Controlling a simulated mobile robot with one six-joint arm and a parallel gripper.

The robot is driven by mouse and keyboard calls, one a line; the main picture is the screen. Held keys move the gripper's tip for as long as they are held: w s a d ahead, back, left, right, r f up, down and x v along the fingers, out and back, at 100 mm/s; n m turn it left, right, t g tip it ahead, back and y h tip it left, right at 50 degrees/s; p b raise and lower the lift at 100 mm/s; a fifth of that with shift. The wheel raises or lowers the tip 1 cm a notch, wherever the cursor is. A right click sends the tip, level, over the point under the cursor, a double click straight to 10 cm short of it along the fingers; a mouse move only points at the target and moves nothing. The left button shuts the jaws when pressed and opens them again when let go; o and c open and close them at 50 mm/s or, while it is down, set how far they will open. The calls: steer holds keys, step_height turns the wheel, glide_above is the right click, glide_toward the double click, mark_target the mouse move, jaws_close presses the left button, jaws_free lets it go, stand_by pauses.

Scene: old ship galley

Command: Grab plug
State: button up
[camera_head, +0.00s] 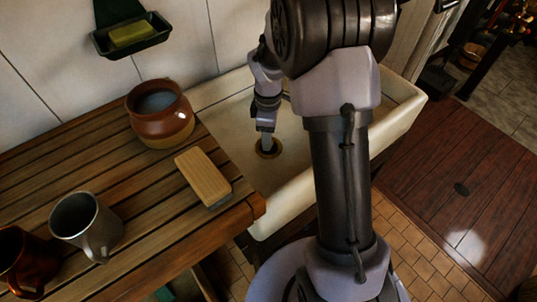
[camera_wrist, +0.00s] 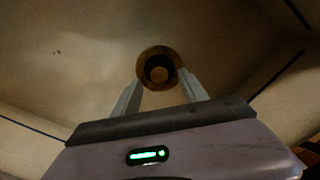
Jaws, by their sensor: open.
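The plug (camera_wrist: 159,73) appears as a dark round piece with a brownish centre, inside the brass drain ring (camera_wrist: 144,62) at the bottom of the sink. My gripper (camera_wrist: 162,84) is open, with one finger to each side of the plug in the wrist view. I cannot tell whether the fingers touch it. In the head view my gripper (camera_head: 267,142) points down into the pale sink (camera_head: 235,130), right over the drain ring (camera_head: 258,154). The fingers hide most of the plug there.
The sink walls rise around my gripper. On the slatted wooden counter (camera_head: 165,225) at left stand a brown pot (camera_head: 160,128), a brush or block (camera_head: 203,177), a metal mug (camera_head: 85,222) and a dark mug (camera_head: 22,258). A green soap holder (camera_head: 131,36) hangs on the wall.

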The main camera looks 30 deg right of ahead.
step_height(320, 180, down, 3)
steer(key=shift+d+b, duration=0.1)
steer(key=shift+b, duration=0.3)
steer(key=shift+r, duration=0.2)
steer(key=shift+c, duration=0.6)
jaws_close()
